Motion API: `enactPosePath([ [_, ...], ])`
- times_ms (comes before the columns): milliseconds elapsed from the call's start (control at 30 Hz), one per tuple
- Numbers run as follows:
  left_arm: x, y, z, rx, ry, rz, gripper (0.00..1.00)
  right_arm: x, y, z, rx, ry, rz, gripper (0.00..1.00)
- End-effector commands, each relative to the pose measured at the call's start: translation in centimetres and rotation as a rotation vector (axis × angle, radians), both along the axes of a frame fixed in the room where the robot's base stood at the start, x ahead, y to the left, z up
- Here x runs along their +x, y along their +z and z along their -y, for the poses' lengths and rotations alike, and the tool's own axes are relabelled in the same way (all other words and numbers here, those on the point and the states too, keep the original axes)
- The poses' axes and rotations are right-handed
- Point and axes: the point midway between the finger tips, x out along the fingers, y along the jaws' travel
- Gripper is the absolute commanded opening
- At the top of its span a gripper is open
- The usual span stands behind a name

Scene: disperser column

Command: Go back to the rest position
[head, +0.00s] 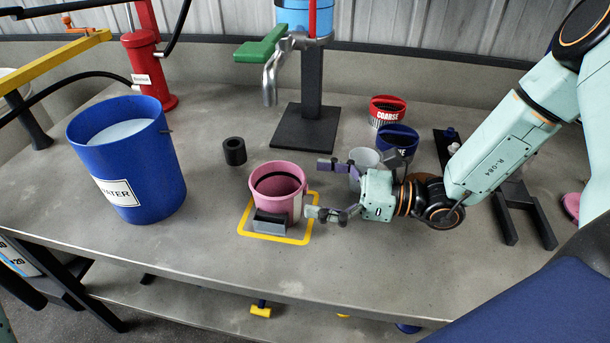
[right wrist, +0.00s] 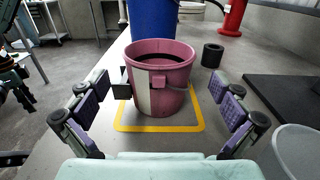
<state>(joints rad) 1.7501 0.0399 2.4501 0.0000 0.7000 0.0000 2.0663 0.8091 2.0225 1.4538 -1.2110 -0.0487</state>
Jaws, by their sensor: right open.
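My right gripper (head: 330,188) is open and empty, just right of a pink bucket (head: 291,206). The bucket stands upright inside a yellow square outline (head: 306,232) on the grey bench (head: 150,262). It has a dark handle block (head: 269,222) on its near side. In the right wrist view the bucket (right wrist: 176,92) stands ahead, between the two spread fingers (right wrist: 160,118) and apart from them. My left gripper is not in view.
A blue water bucket (head: 150,180) stands at the left. A dispenser with a metal spout (head: 270,80) stands behind.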

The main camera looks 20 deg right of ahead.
Motion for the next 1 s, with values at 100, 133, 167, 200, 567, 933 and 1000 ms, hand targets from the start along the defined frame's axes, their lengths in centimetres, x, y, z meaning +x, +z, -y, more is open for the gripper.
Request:
enactPosePath([
  [100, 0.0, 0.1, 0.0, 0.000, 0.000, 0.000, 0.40, -0.1, 0.0, 0.2, 0.000, 0.000, 0.000, 1.00],
  [133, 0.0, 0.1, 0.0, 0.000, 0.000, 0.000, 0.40, -0.1, -0.1, 0.2, 0.000, 0.000, 0.000, 1.00],
  [167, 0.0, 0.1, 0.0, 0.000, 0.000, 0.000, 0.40, -0.1, -0.1, 0.2, 0.000, 0.000, 0.000, 1.00],
  [200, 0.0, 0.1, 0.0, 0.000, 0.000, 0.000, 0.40, -0.1, -0.1, 0.1, 0.000, 0.000, 0.000, 1.00],
  [567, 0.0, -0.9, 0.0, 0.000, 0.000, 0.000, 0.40, 0.5, -0.2, -0.8, 0.000, 0.004, 0.001, 1.00],
  [933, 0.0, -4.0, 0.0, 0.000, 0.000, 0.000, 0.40, 2.8, -0.4, -4.3, -0.003, 0.005, 0.002, 1.00],
  [1000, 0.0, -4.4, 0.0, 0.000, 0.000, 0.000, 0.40, 3.2, -0.3, -4.9, -0.003, 0.005, 0.001, 1.00],
])
